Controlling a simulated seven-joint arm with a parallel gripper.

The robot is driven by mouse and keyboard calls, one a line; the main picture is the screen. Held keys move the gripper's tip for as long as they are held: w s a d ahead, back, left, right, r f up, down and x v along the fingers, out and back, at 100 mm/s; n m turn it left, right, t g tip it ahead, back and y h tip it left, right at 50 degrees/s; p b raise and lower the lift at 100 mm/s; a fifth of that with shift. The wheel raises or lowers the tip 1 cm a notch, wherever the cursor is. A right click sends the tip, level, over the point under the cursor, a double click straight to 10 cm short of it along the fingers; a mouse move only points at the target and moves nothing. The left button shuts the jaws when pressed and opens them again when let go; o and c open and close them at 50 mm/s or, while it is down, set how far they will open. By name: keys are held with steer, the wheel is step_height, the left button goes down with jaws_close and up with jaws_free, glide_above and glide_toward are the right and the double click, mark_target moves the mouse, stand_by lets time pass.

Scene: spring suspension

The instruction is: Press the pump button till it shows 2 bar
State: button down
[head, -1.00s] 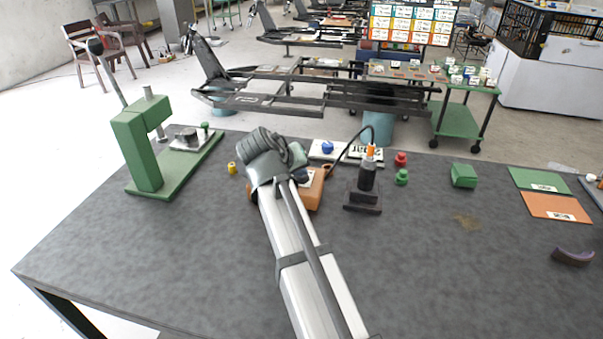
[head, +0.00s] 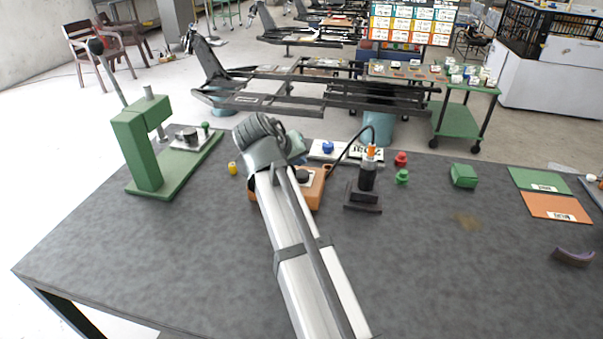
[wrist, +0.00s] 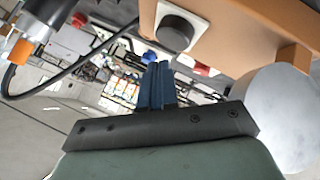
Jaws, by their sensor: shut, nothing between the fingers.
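The orange pump box (head: 316,192) sits on the table, partly behind my arm. Its black button (head: 303,176) shows just right of the arm. In the wrist view the orange box (wrist: 245,28) fills the upper right, with the black button (wrist: 176,31) on a white plate. My gripper's blue fingers (wrist: 156,84) are shut and empty. They appear below and left of the button and look apart from it. In the head view the fingertips are hidden. A pale round part (wrist: 278,112) stands by the box; no pressure reading is legible.
A black hose (head: 345,146) runs to an orange-topped cylinder in a dark stand (head: 363,199), right of the box. A green press (head: 150,155) stands left. Red and green knobs (head: 401,168) lie farther right. The front table is clear.

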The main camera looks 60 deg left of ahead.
mark_target(298, 175)
steer(key=shift+r, duration=2.1)
